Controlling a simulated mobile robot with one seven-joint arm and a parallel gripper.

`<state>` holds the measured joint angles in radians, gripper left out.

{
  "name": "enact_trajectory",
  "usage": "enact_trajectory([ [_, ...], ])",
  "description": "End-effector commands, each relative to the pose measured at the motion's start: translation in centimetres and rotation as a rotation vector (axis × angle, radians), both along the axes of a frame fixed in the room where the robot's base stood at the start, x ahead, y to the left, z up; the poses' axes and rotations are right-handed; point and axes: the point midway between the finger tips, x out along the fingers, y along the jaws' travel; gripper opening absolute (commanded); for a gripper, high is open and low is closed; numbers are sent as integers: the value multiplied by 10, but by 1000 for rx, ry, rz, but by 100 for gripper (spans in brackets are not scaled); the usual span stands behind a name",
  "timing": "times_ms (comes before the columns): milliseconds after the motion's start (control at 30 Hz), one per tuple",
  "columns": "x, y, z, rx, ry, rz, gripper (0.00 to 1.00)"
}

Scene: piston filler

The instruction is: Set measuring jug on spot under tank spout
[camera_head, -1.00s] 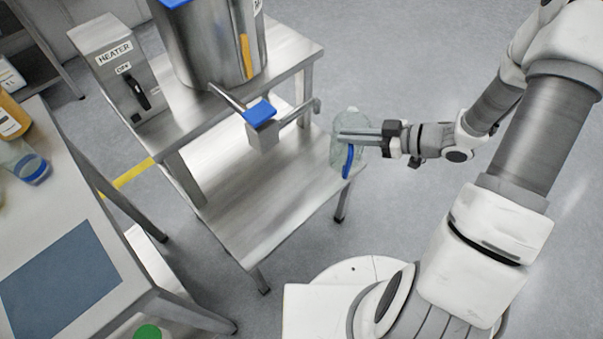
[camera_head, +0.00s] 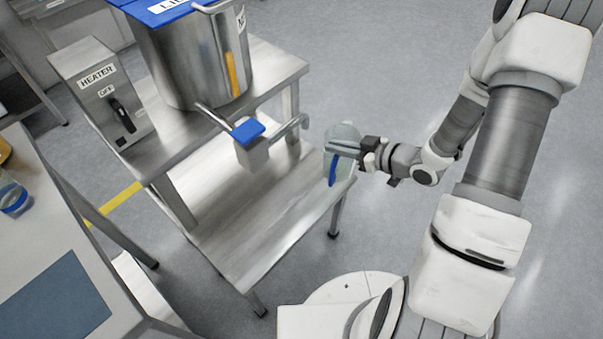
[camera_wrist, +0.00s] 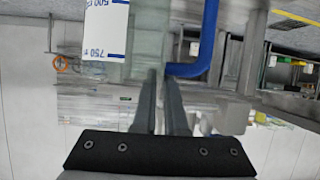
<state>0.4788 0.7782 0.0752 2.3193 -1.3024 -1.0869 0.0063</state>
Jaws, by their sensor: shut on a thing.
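The measuring jug (camera_head: 345,141) is clear with a blue handle. My gripper (camera_head: 340,150) is shut on it and holds it up at the right edge of the lower steel shelf (camera_head: 245,215). In the wrist view the jug (camera_wrist: 105,25) shows a white scale label and its blue handle, with the gripper fingers (camera_wrist: 163,95) against it. The steel tank (camera_head: 200,62) stands on the upper shelf. I cannot make out a marked spot below the spout.
A heater box (camera_head: 103,92) stands left of the tank. A table (camera_head: 75,220) with a blue-grey mat (camera_head: 55,300) is at the left. The lower shelf is bare; open floor lies to the right.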

Motion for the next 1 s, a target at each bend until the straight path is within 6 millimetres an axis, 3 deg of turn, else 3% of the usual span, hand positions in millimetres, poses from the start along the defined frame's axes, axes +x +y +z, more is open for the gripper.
enact_trajectory([
  [200,13,52,-36,3,1,9,0],
  [400,25,85,-55,2,0,7,0],
  [633,28,94,-65,1,0,3,0],
  [867,28,94,-98,3,0,4,0],
  [1000,28,93,-98,2,-2,4,0],
])
